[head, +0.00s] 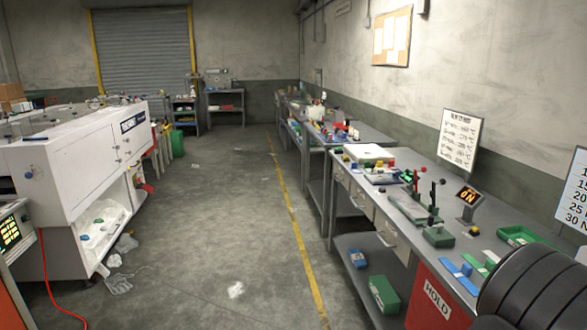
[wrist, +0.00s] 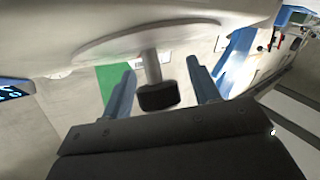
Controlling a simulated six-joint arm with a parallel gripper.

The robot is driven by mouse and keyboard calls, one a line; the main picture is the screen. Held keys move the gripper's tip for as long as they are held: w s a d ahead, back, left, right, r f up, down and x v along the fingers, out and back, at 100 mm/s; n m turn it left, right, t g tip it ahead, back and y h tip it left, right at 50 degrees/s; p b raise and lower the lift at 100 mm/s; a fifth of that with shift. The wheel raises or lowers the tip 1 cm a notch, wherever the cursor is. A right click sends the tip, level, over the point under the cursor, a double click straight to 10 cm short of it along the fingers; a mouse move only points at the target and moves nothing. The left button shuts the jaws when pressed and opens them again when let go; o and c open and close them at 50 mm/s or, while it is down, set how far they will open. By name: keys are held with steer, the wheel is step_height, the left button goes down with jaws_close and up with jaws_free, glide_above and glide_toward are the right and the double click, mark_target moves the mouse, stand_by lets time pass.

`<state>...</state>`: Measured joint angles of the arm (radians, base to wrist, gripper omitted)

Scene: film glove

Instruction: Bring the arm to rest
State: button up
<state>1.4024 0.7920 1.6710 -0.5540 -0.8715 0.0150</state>
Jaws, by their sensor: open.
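My gripper (wrist: 160,68) shows in the wrist view with its two blue fingers apart, one on each side. A dark block on a grey stem (wrist: 158,95) appears between the fingers in the picture. I cannot tell how far beyond them it is, and I see no grip on it. The gripper does not show in the head view.
In the head view a grey workbench (head: 384,139) along the right wall carries coloured parts, small levers and a lit display (head: 468,195). A white machine (head: 85,150) stands at the left. The floor (head: 215,200) between them is mostly open, with scattered litter.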

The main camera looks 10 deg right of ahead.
steer(key=v, duration=1.8)
steer(key=x, duration=1.8)
steer(key=shift+w+d, duration=0.1)
steer(key=shift+m+g+h, duration=0.3)
steer(key=shift+m+g, duration=0.1)
steer(key=shift+s+r+m+g+h, duration=0.1)
steer(key=shift+s+m+g+h, duration=0.15)
steer(key=shift+m+g+h, duration=0.95)
steer(key=shift+s+m+g+h, duration=0.2)
steer(key=shift+m+g+h, duration=0.2)
steer(key=shift+m+g, duration=1.55)
steer(key=shift+s+a+m, duration=0.1)
steer(key=shift+a+m, duration=0.15)
steer(key=shift+m, duration=0.2)
steer(key=s+a, duration=0.2)
steer(key=a, duration=1.1)
steer(key=shift+a, duration=0.15)
steer(key=d, duration=0.4)
steer(key=w+d, duration=0.1)
steer(key=d, duration=0.4)
steer(key=w+d, duration=0.1)
steer(key=d, duration=0.4)
steer(key=shift+w+n+t+y, duration=0.15)
steer(key=shift+n+t+y, duration=0.15)
steer(key=shift+n+t, duration=1.05)
